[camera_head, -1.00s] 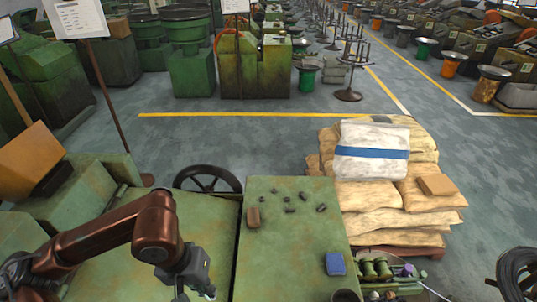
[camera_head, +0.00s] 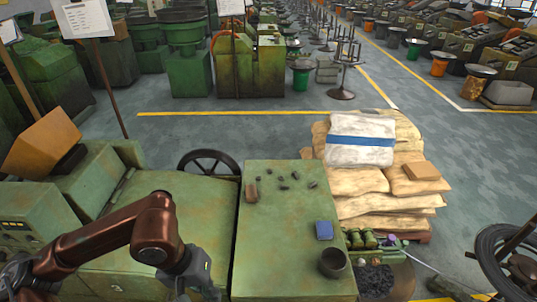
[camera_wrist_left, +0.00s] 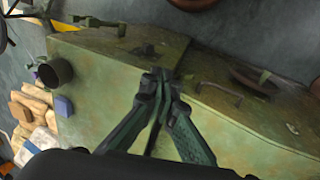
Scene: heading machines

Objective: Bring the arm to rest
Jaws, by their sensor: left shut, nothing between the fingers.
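My left arm comes in from the left in the head view, over the green machine top. My left gripper (camera_head: 201,290) hangs near the bottom edge, with its fingertips partly cut off by the frame. In the left wrist view my left gripper (camera_wrist_left: 160,76) shows with its fingers together and nothing between them. It is above the green surface (camera_wrist_left: 110,85) and apart from the objects there. My right gripper is not in either view.
A green bench top (camera_head: 285,225) holds a blue block (camera_head: 324,230), a dark cup (camera_head: 334,263), a brown block (camera_head: 252,193) and several small dark parts. Stacked sacks (camera_head: 375,180) stand to the right. A handwheel (camera_head: 208,163) is behind. Open floor (camera_head: 270,138) lies beyond.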

